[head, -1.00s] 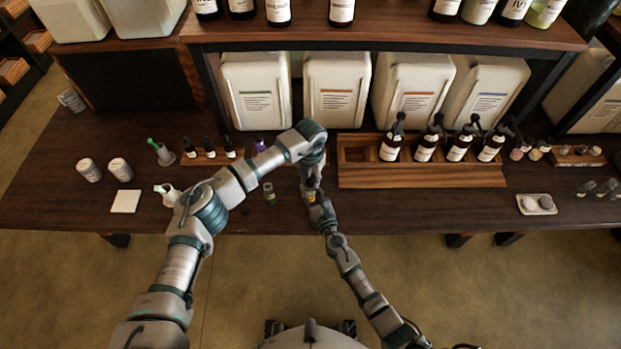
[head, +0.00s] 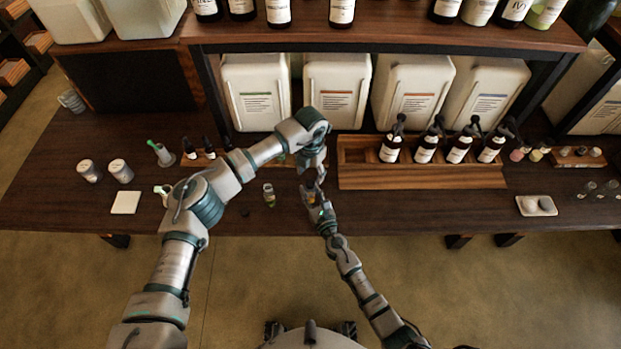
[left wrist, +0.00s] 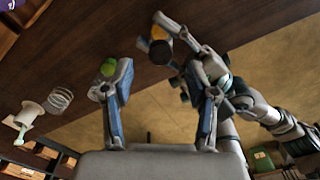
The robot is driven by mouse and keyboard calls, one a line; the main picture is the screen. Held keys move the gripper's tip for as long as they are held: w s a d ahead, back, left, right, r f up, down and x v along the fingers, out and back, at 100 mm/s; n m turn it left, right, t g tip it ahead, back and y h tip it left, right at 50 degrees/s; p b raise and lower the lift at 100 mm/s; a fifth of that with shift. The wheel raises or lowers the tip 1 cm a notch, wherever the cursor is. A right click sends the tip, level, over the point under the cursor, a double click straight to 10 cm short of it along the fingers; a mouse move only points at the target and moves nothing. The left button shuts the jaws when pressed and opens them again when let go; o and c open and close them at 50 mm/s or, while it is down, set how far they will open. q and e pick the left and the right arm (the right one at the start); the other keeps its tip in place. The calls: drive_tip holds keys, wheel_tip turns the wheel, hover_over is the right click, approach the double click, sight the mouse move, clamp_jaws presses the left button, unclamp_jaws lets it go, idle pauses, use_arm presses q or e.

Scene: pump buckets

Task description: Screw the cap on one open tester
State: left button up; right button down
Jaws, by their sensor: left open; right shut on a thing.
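My right gripper (head: 318,197) is shut on a small tester with orange-yellow contents, above the counter's front part. In the left wrist view the tester (left wrist: 157,34) shows at the right gripper (left wrist: 174,38), with a dark round piece (left wrist: 160,52), apparently a cap, at its end. I cannot tell how firmly it sits. My left gripper (head: 314,168) is open and empty, just beyond the right gripper; its fingers are spread in the left wrist view (left wrist: 160,95). Another clear tester with greenish contents (head: 269,195) stands on the counter to the left.
A small dark piece (head: 245,212) lies near the counter's front edge. A wooden rack (head: 420,175) with pump bottles is at the right. White tray (head: 536,205), white square (head: 125,202) and jars (head: 120,170) stand farther out. Large white canisters (head: 336,90) line the back.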

use_arm(q)
wheel_tip(320, 180, up, 8)
drive_tip(key=shift+f, duration=0.25)
use_arm(e)
drive_tip(key=c, duration=0.7)
unclamp_jaws()
